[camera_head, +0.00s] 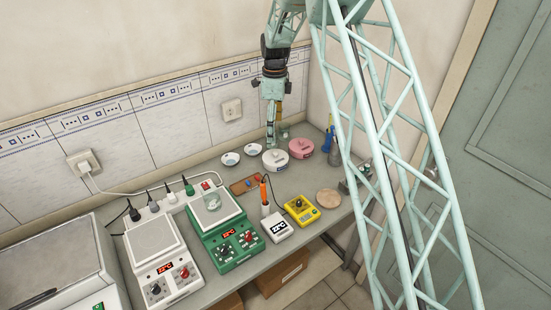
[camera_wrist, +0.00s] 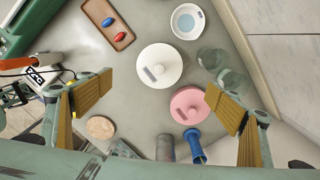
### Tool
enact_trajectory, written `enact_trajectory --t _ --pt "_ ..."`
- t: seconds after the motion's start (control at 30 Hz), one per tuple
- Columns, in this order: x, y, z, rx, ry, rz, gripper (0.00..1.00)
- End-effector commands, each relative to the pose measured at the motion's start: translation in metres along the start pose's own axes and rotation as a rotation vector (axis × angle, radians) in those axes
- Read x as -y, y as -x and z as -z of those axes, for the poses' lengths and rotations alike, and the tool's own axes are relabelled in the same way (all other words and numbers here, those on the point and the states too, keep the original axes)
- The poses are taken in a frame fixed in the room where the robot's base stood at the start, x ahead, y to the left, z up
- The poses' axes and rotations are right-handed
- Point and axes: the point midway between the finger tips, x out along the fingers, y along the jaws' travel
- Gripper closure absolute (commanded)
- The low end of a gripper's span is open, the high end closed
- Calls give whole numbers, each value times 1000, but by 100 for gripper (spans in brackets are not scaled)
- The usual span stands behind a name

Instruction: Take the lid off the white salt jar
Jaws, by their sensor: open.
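The white salt jar (camera_head: 275,161) stands on the far part of the bench, beside a pink jar (camera_head: 301,147). In the wrist view the white jar (camera_wrist: 172,60) is seen from above with its round white lid on; a small grey bar (camera_wrist: 154,72) shows on top. My gripper (camera_head: 271,143) hangs above the jar, pointing down. In the wrist view my gripper (camera_wrist: 159,82) is open and empty, its two yellow-padded fingers spread on either side of the white jar, apart from it. The exact height gap is hard to tell.
The pink jar (camera_wrist: 190,104) sits close to the white one. A blue cylinder (camera_wrist: 195,148), a white bowl (camera_wrist: 188,22) and a brown tray (camera_wrist: 107,20) with a red and a blue piece are nearby. Balances (camera_head: 216,215) stand at left. A tiled wall lies behind.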

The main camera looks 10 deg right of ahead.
Motion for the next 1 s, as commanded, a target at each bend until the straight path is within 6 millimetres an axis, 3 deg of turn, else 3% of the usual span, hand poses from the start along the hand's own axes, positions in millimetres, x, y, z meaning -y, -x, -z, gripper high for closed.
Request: enact_trajectory --t 0.6,1.0 --pt "-1 -72 0 -1 0 -2 16" --pt "0 -80 0 0 0 0 16"
